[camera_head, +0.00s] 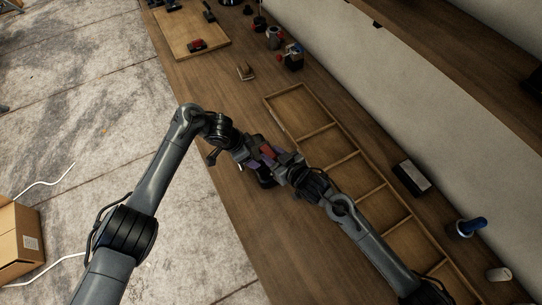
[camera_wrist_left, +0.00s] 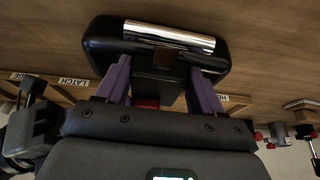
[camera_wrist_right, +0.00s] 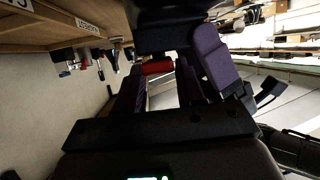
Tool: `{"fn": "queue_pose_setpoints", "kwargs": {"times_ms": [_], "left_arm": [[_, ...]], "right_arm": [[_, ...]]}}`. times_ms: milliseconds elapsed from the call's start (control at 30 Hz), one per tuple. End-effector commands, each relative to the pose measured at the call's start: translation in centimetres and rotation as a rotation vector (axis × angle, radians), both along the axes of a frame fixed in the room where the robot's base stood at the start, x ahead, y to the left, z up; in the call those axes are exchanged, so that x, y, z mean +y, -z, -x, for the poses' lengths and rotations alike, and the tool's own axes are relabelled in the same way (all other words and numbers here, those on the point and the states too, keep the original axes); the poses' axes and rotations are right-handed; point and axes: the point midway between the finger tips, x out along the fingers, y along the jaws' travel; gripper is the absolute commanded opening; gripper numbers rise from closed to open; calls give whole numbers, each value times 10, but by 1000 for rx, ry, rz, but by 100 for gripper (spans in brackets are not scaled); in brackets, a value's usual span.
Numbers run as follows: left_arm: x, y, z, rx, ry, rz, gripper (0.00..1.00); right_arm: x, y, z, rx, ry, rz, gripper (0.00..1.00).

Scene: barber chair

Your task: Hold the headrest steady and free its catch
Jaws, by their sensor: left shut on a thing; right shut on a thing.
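The headrest is a black padded block with a chrome bar, in the left wrist view (camera_wrist_left: 101,45); its dark edge shows below the grippers in the head view (camera_head: 265,180). My left gripper (camera_head: 257,158) is shut on the headrest's dark middle part, with purple fingers on both sides. The red catch (camera_wrist_right: 157,67) sits in front of my right gripper (camera_head: 281,163), whose purple fingers are shut around it. The catch also shows in the head view (camera_head: 268,150). The two grippers face each other closely and hide most of the headrest from above.
A long wooden compartment tray (camera_head: 318,131) runs beside the grippers, with label strips such as LATCH (camera_wrist_left: 74,82). A wooden board with a red item (camera_head: 190,35) and several small tools lie at the far end. A dark box (camera_head: 411,178) stands beyond the tray. The bench's front strip is clear.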

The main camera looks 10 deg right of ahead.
Motion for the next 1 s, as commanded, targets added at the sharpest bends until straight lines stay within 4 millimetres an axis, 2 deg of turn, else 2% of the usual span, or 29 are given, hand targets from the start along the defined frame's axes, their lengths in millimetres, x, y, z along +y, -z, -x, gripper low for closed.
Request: {"fn": "queue_pose_setpoints", "kwargs": {"times_ms": [200, 600, 1000], "left_arm": [[-2, -1, 0, -2, 4, 3, 0], [-2, -1, 1, -1, 5, 3, 0], [-3, -2, 1, -2, 6, 5, 0]], "right_arm": [[-11, -1, -9, -2, -197, 4, 8], [-19, -1, -23, 2, -565, 3, 8], [-18, 2, -29, 5, -782, 1, 8]]}}
